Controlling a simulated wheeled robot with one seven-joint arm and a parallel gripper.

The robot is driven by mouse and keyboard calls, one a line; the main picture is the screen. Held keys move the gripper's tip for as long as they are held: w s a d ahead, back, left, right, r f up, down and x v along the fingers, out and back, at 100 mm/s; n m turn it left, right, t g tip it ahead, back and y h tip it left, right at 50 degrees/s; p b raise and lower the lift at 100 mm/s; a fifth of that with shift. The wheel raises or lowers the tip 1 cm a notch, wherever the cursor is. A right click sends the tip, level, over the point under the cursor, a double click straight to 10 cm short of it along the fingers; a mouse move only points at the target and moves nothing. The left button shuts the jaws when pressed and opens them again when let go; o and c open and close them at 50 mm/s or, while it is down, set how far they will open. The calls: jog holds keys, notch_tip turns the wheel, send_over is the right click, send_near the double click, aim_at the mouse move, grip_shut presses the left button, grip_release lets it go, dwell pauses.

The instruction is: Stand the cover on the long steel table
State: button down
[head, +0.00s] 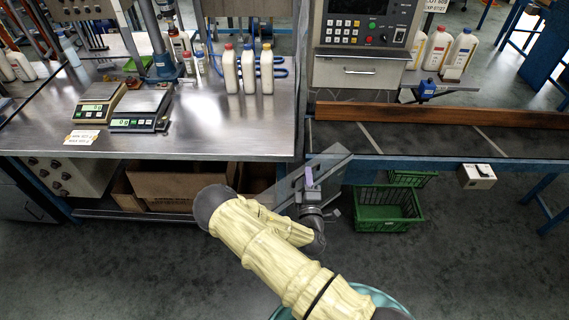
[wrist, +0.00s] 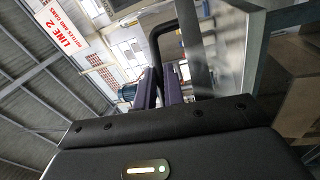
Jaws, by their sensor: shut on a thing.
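My gripper (head: 309,180) is in front of the gap between the two work surfaces, below tabletop height in the picture. It is shut on the cover (head: 334,163), a see-through panel with grey edges, held tilted. In the wrist view the fingers (wrist: 158,88) close around the cover's dark handle (wrist: 157,38), and the clear panel with a grey frame (wrist: 252,55) rises beyond and to the right. The long steel table (head: 225,140) is at the left; its front right part is bare. My arm hides part of the cover's lower side.
A conveyor (head: 430,140) with a brown rail is at the right. A green crate (head: 384,212) and cardboard boxes (head: 170,183) sit low.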

jog(key=s+d+f, duration=0.2)
jog(key=d+f, duration=0.1)
jog(key=d, duration=0.2)
jog(key=shift+s+f+y, duration=0.15)
jog(key=shift+f+y, duration=0.05)
jog(key=shift+y, duration=0.1)
jog(key=shift+d, duration=0.2)
